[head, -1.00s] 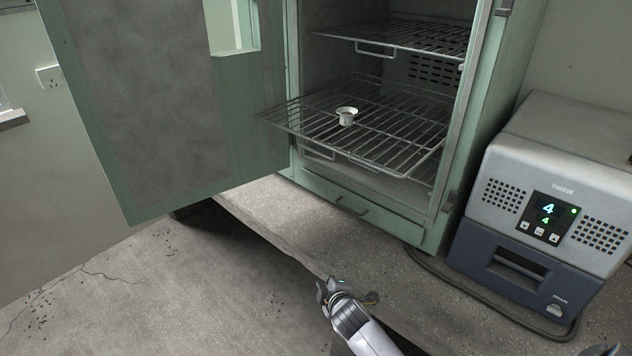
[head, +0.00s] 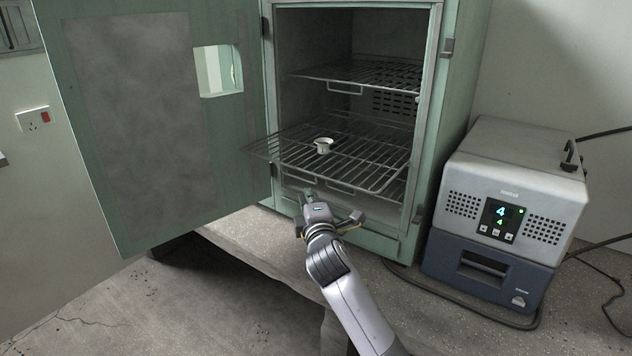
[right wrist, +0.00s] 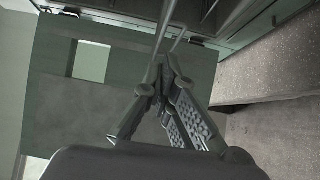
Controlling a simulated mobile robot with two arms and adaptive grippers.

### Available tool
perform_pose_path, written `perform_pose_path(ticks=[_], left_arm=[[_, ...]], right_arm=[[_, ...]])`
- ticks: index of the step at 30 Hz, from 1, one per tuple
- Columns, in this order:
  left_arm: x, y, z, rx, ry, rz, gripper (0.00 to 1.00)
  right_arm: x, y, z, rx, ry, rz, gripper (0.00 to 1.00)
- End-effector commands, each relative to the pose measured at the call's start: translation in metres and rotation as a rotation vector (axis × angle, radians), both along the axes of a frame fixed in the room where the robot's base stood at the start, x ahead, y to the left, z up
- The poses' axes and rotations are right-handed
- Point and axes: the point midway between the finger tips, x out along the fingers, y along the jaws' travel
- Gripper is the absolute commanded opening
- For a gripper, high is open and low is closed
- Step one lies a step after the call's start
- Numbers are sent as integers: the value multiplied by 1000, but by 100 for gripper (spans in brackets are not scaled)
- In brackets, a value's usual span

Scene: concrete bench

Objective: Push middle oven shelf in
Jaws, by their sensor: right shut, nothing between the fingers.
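The middle oven shelf (head: 370,152), a wire rack, sticks out of the open green oven (head: 427,130), its left front corner beyond the opening. My right gripper (head: 308,194) is shut and empty, just in front of and below the shelf's front edge. In the right wrist view its closed fingertips (right wrist: 164,62) are close to metal wires (right wrist: 164,25); I cannot tell whether they touch. My left gripper is not in view.
The oven door (head: 130,120) stands open at the left. An upper wire shelf (head: 365,74) sits inside the oven. A grey and blue device (head: 500,215) with a display stands at the right on the concrete bench (head: 262,232).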

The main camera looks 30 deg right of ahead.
Motion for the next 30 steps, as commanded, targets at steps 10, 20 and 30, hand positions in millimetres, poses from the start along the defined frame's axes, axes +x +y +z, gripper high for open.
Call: perform_pose_path(ticks=[10, 20, 30], left_arm=[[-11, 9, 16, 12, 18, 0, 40], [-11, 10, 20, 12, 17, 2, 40], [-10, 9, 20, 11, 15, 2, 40]], right_arm=[[39, -35, 2, -1, 1, -2, 0], [45, -50, 0, 1, 0, 0, 0], [46, -52, 0, 0, 0, 0, 0]])
